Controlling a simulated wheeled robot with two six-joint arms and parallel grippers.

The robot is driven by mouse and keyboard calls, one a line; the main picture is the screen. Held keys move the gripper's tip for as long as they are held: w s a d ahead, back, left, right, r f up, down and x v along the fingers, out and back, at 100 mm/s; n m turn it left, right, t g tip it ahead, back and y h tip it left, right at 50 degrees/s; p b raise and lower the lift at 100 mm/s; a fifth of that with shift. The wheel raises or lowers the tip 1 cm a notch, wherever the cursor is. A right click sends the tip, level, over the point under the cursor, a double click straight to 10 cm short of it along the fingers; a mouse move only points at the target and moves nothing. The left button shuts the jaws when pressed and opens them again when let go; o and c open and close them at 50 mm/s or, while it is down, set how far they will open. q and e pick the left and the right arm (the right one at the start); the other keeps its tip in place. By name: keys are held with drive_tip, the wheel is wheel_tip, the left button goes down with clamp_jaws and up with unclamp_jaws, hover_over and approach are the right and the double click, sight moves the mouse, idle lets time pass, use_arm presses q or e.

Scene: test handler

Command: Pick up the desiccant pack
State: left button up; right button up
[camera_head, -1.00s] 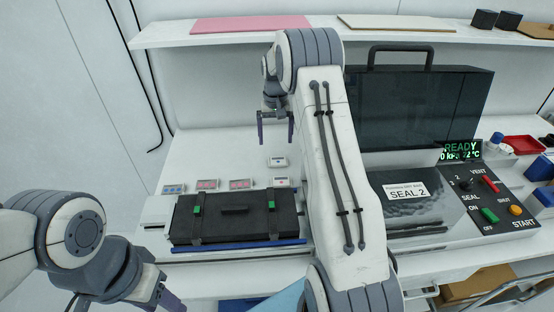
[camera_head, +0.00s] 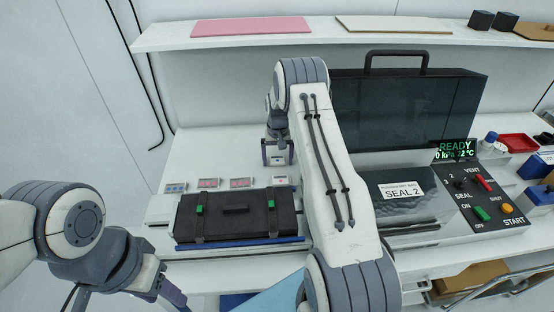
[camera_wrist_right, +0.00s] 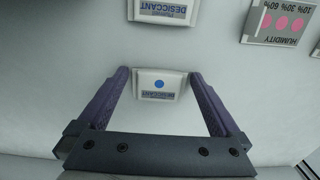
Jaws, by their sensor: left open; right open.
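A small white desiccant pack with a blue dot (camera_wrist_right: 161,84) lies flat on the white bench. In the right wrist view it sits between the fingers of my right gripper (camera_wrist_right: 160,88), which is open, with a gap on each side. In the head view my right gripper (camera_head: 278,162) is down over that pack at the back of the row. A second desiccant pack (camera_wrist_right: 165,10) lies just beyond it; it also shows in the head view (camera_head: 281,180). My left gripper (camera_head: 172,297) is open at the lower left, partly cut off by the picture edge.
A humidity card with pink dots (camera_wrist_right: 275,22) lies close by. A black lidded tray with green latches (camera_head: 236,226) stands in front of the row of small cards. The sealer (camera_head: 410,95) with its control panel (camera_head: 490,200) is on the right. A shelf (camera_head: 330,38) runs above.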

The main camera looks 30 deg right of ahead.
drive_tip(key=c, duration=1.1)
